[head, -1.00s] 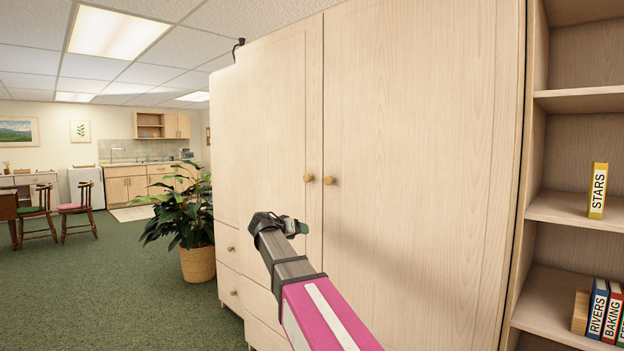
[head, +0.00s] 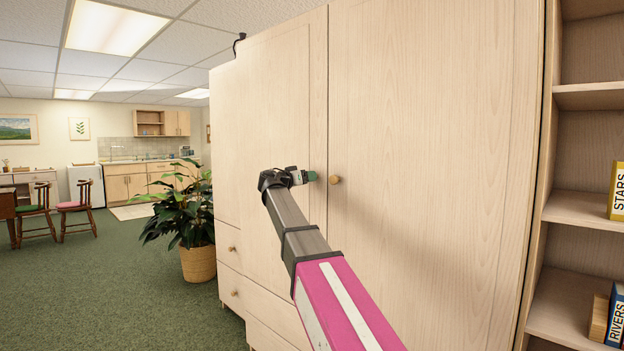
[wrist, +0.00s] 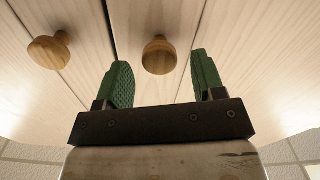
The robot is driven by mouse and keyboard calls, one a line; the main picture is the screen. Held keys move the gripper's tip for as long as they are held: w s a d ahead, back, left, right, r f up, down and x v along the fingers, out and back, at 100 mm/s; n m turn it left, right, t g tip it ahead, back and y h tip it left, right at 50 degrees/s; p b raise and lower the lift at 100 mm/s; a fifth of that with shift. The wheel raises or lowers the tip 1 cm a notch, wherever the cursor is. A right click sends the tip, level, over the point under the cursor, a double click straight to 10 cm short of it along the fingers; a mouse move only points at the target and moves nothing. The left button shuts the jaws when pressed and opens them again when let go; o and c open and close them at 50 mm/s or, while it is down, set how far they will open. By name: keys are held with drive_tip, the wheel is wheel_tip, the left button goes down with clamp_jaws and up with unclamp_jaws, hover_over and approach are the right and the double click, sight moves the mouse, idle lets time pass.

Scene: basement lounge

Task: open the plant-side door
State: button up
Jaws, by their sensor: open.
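The plant-side door (head: 270,110) is the left door of the pale wood wardrobe, beside the potted plant (head: 187,215). It looks closed. Its round wooden knob (wrist: 160,55) shows in the wrist view, centred between the two green fingers and just beyond their tips. In the head view my gripper hides this knob. My gripper (head: 304,176) is open and empty at the door's right edge. It also shows in the wrist view (wrist: 160,80). I cannot tell whether a finger touches the knob.
The right door (head: 430,150) is closed; its knob (head: 335,180) is close to the right of my gripper and shows at left in the wrist view. An open bookshelf (head: 585,208) stands at right. Green carpet (head: 110,280) is clear at left.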

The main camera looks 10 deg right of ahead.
drive_tip(key=shift+x, duration=1.7)
clamp_jaws()
